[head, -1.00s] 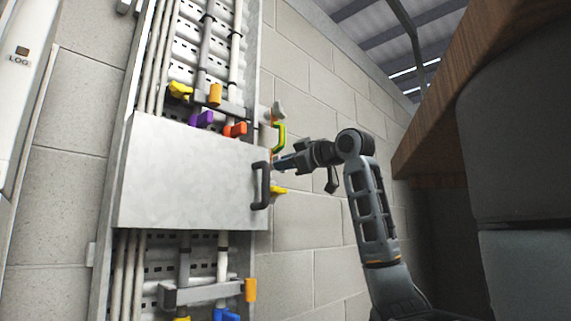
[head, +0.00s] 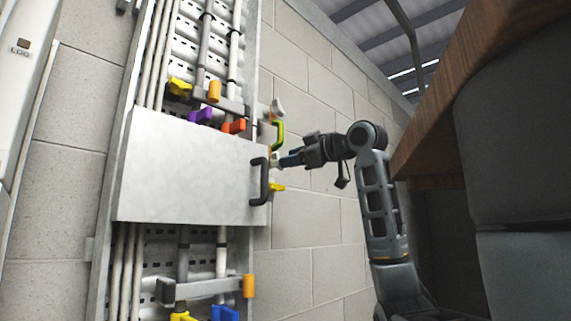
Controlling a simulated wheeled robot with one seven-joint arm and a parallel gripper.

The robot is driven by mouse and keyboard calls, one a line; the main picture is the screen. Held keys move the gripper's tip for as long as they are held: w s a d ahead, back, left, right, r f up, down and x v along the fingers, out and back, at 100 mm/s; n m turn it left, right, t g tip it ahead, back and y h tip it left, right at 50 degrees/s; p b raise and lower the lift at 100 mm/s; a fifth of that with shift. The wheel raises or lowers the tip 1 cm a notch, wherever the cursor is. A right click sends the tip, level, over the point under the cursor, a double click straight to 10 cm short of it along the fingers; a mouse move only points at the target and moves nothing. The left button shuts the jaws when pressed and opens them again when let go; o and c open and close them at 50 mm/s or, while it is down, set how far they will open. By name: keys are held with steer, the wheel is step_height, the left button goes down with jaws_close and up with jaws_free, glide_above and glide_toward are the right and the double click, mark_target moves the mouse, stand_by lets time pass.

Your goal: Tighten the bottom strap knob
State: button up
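A grey strap (head: 205,290) crosses the lower part of the tall wall tray, below the pale cover panel (head: 185,170). An orange knob (head: 249,286) is at its right end and a dark block (head: 166,291) at its left end. Another strap (head: 232,107) crosses above the panel, with an orange knob (head: 214,91) and a yellow knob (head: 180,87) near it. My gripper (head: 282,161) is just right of the panel's black handle (head: 260,181), well above the lower strap. Its fingers are too small to read.
A purple lever (head: 201,116) and a red-orange lever (head: 234,126) sit above the panel. A green handle (head: 279,134) and a yellow knob (head: 277,187) are near my gripper. A blue lever (head: 225,313) is at the bottom. A wooden-edged shelf (head: 480,85) overhangs at right.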

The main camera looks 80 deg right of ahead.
steer(key=shift+b+v, duration=0.5)
steer(key=shift+v, duration=1.7)
steer(key=shift+s+a+f, duration=0.1)
